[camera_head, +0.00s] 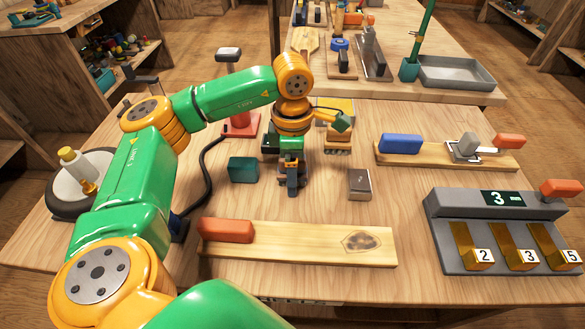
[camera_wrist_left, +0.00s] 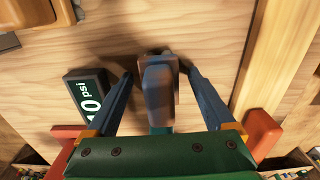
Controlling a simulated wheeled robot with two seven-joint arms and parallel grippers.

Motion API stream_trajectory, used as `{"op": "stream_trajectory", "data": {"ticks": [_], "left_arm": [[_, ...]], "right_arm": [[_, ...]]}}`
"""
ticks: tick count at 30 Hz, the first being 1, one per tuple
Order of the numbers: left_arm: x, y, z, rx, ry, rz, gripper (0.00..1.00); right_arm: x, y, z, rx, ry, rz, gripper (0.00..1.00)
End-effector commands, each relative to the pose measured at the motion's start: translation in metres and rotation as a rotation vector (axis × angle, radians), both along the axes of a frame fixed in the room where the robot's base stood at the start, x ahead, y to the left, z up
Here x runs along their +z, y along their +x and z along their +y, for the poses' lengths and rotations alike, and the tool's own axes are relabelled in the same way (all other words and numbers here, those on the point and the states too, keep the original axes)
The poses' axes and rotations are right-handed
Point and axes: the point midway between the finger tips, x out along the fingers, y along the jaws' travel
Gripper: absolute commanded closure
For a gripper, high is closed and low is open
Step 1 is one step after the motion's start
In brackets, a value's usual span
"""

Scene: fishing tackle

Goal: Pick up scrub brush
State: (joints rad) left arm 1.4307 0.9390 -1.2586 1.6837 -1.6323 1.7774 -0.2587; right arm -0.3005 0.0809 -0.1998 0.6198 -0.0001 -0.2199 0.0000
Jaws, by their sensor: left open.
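My left gripper (camera_head: 291,178) hangs over the middle of the workbench, pointing down. In the wrist view its two blue-grey fingers (camera_wrist_left: 163,85) are apart. A blurred object with a blue-grey upper part and a brown base, which looks like the scrub brush (camera_wrist_left: 158,88), stands between them. I cannot tell whether either finger touches it. In the head view the gripper mostly hides this object. My right gripper is not in view.
A teal gauge box (camera_head: 243,170) lies close left of the gripper, and a grey-brown block (camera_head: 360,184) lies to its right. A plank (camera_head: 310,243) with an orange block is in front. A wooden item (camera_head: 338,138) and a red cone-like object (camera_head: 240,124) are behind.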

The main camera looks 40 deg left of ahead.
Motion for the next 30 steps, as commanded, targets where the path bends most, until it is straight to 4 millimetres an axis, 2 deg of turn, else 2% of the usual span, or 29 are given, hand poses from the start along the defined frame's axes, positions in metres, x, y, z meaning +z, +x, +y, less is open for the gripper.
{"op": "stream_trajectory", "data": {"ticks": [1, 9, 11, 18, 22, 26, 30], "left_arm": [[0.000, 0.000, 0.000, 0.000, 0.000, 0.000, 0.12], [0.000, 0.000, 0.000, 0.000, 0.000, 0.000, 0.85], [0.000, 0.000, 0.000, 0.000, 0.000, 0.000, 1.00], [0.001, 0.000, 0.000, 0.000, -0.001, -0.001, 1.00], [0.010, 0.001, -0.001, 0.000, -0.001, -0.002, 1.00], [0.036, -0.001, -0.004, -0.003, -0.003, -0.005, 1.00], [0.075, -0.018, -0.031, -0.009, 0.000, -0.007, 1.00]], "right_arm": [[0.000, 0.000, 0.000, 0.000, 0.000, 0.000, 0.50], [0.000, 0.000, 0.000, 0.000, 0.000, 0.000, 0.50], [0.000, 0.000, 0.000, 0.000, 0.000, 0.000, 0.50], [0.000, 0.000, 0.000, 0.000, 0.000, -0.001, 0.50], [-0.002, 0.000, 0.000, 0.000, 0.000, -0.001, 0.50], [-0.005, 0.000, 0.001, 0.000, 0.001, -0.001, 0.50], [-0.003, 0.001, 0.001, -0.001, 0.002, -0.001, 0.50]]}}
